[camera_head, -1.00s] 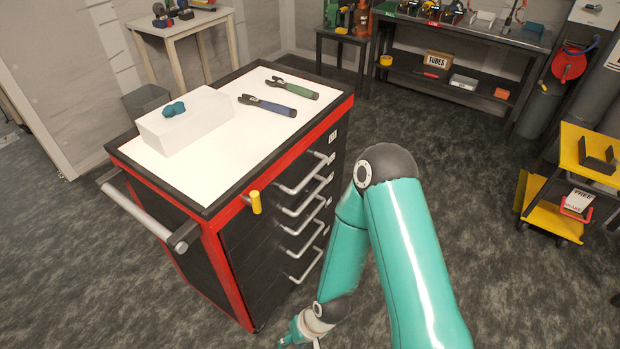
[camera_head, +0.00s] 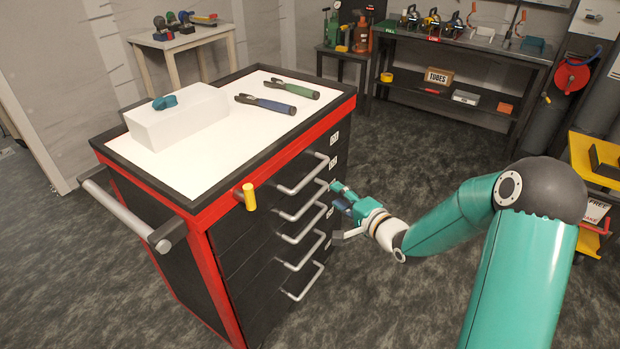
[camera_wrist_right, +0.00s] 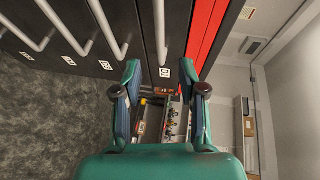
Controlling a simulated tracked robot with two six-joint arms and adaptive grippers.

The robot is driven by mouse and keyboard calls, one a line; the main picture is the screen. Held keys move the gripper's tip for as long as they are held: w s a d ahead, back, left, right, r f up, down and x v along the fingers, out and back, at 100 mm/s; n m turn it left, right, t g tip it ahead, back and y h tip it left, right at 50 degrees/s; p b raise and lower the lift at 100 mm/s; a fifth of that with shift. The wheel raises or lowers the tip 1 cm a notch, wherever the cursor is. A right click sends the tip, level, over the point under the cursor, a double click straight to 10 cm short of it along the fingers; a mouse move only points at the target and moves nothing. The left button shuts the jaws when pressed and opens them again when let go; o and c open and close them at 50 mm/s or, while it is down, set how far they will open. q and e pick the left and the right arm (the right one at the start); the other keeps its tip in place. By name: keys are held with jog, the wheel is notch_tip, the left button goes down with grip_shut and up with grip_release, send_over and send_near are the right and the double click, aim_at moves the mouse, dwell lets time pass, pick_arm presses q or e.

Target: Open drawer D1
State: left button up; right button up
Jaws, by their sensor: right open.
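Drawer D1 (camera_head: 325,150) is the top drawer of the red and black cabinet, just below the red rim, and looks shut. Its silver bar handle (camera_head: 303,180) also shows in the right wrist view (camera_wrist_right: 158,28), beside the small D1 label (camera_wrist_right: 164,73). My right gripper (camera_head: 340,194) is at the right end of the drawer fronts, near the upper handles. In the right wrist view, its two fingers are apart with nothing between them (camera_wrist_right: 162,90). I cannot tell its exact distance to the D1 handle. My left gripper is out of view.
Several more bar handles (camera_head: 302,238) lie below D1. A yellow knob (camera_head: 249,197) sticks out at the cabinet's near corner, and a grey push bar (camera_head: 125,215) runs along its left side. A white block (camera_head: 180,125) and two tools (camera_head: 265,104) lie on top.

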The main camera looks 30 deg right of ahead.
aim_at(311, 174)
jog(key=w+f, duration=0.1)
jog(key=w, duration=0.8)
jog(key=w+f+p, duration=0.1)
jog(key=w, duration=0.3)
jog(key=shift+w+f, duration=0.15)
jog(key=shift+f, duration=0.15)
grip_shut()
